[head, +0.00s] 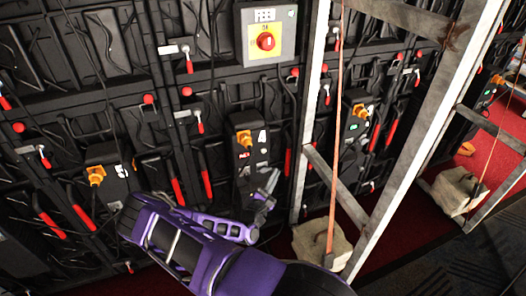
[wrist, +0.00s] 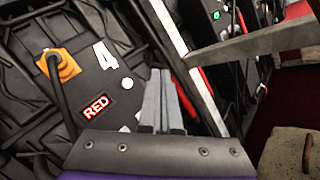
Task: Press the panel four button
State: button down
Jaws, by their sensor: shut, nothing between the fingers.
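The panel marked 4 (head: 243,133) is a black box with an orange plug at its top left, on the wall left of the metal frame. In the wrist view the panel (wrist: 88,72) shows a white 4, a lit RED display (wrist: 97,105) and a small white round button (wrist: 127,83) between them, toward the right edge. My gripper (head: 271,180) is shut and empty, in front of the panel's lower right. In the wrist view its grey fingertips (wrist: 160,74) lie right of the white button. I cannot tell whether they touch anything.
A metal frame (head: 312,100) with a strap stands just right of my gripper, with a pale weight bag (head: 312,243) at its foot. Similar panels sit left (head: 108,178) and right (head: 355,120). A red knob on a yellow plate (head: 265,41) is above.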

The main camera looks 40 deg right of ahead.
aim_at(264, 151)
jog(key=shift+s+d+f, duration=0.1)
jog(key=shift+f, duration=0.05)
jog(key=w+d+b, duration=0.2)
jog(key=w+b, duration=0.2)
jog(key=w, duration=0.4)
jog(key=shift+w, duration=0.3)
dwell(2.1)
jog(key=shift+w+d, duration=0.1)
jog(key=shift+w, duration=0.35)
